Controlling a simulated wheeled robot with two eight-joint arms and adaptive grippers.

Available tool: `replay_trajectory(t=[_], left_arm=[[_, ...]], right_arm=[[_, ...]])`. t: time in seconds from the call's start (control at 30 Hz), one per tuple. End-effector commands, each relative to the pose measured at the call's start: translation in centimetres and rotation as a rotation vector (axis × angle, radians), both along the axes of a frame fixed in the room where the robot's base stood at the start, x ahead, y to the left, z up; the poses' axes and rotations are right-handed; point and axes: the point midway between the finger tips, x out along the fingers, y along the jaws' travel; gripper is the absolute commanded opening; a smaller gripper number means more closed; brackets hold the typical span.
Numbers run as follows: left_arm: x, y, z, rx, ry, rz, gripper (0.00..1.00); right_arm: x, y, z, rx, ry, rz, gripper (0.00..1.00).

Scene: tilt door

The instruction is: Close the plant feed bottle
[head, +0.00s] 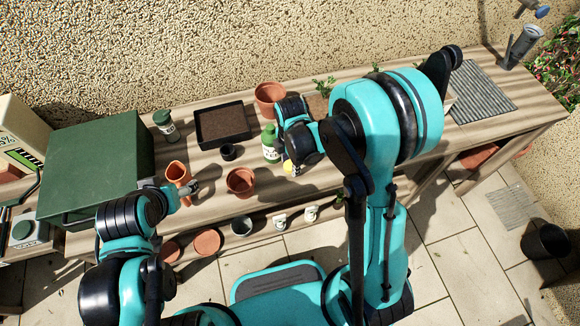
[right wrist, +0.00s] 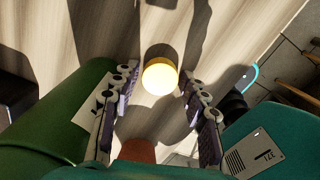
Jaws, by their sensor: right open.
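The green plant feed bottle (head: 270,143) with a pale label stands on the wooden bench in the head view. It also fills the left side of the right wrist view (right wrist: 62,118). A round yellow cap (right wrist: 160,77) shows between the fingers of my right gripper (right wrist: 158,74), with gaps on both sides. The cap shows in the head view (head: 288,166) just right of and below the bottle. My right gripper is open beside the bottle and partly hidden by its own arm. My left gripper (head: 192,187) is beside an orange pot; its jaws are too small to read.
The orange pot (head: 177,172), a terracotta pot (head: 240,181), a small black pot (head: 228,152), a soil tray (head: 222,124) and a dark green bottle (head: 166,125) stand nearby. A large green box (head: 96,160) fills the bench's left end.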

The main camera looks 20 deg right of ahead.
Motion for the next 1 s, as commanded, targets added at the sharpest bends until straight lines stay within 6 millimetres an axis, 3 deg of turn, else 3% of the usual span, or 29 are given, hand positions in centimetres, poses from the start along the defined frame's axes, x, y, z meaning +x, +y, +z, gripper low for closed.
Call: replay_trajectory(t=[0.27,0.33,0.37,0.77,1.0], left_arm=[[0.0,0.0,0.1,0.0,0.0,0.0,0.72],[0.0,0.0,0.1,0.0,0.0,0.0,0.72],[0.0,0.0,0.1,0.0,0.0,0.0,0.72],[0.0,0.0,0.2,0.0,0.0,0.0,0.72],[0.0,0.0,1.2,0.0,0.0,0.0,0.72]], right_arm=[[0.0,0.0,0.1,0.0,0.0,0.0,0.44],[0.0,0.0,0.1,0.0,0.0,0.0,0.27],[0.0,0.0,0.1,0.0,0.0,0.0,0.24],[0.0,0.0,0.3,0.0,0.0,0.0,0.21],[0.0,0.0,2.8,0.0,0.0,0.0,0.21]])
